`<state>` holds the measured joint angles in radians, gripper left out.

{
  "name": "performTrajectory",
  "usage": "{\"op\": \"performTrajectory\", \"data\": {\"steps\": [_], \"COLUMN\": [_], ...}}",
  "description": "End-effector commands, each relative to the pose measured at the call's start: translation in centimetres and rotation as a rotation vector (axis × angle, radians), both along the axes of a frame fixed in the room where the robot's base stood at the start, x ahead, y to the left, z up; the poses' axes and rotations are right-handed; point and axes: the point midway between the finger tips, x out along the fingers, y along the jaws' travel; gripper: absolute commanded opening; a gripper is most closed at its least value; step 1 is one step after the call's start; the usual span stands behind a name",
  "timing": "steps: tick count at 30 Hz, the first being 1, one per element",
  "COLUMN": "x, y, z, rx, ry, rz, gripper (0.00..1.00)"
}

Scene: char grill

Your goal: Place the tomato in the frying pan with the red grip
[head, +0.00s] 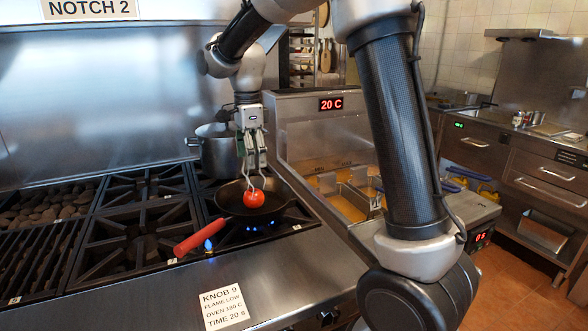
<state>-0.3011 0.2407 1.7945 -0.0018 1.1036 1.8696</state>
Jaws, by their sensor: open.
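A red tomato (254,197) is in the dark frying pan (231,199), in its middle as the head view shows it. The pan has a red grip (188,239) that points to the lower left over the front of the stove. My gripper (255,184) points down from above, right at the tomato, with its fingertips open around the top of it. I cannot tell whether the fingers touch the tomato. The gripper hides part of the pan's far side.
A steel pot (215,152) stands behind the pan on the left. A blue flame shows by the red grip. A fryer (345,200) with baskets stands to the right. A label card (224,309) lies at the stove's front. The left burners (120,235) are bare.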

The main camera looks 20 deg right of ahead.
Motion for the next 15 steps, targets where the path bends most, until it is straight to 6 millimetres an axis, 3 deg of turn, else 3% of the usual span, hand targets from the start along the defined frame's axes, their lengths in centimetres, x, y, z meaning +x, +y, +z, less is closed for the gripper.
{"op": "performTrajectory", "data": {"steps": [5,8,12,15], "x": [-1.4,-4.1,-10.0,-14.7], "y": [-1.3,-3.5,-7.4,-9.9], "z": [1.3,3.2,5.8,6.7], "rx": [0.005,0.009,-0.010,-0.046], "ry": [-0.022,-0.060,-0.136,-0.189], "rz": [0.073,0.220,0.520,0.754], "gripper": [0.72,0.72,0.72,0.72]}}
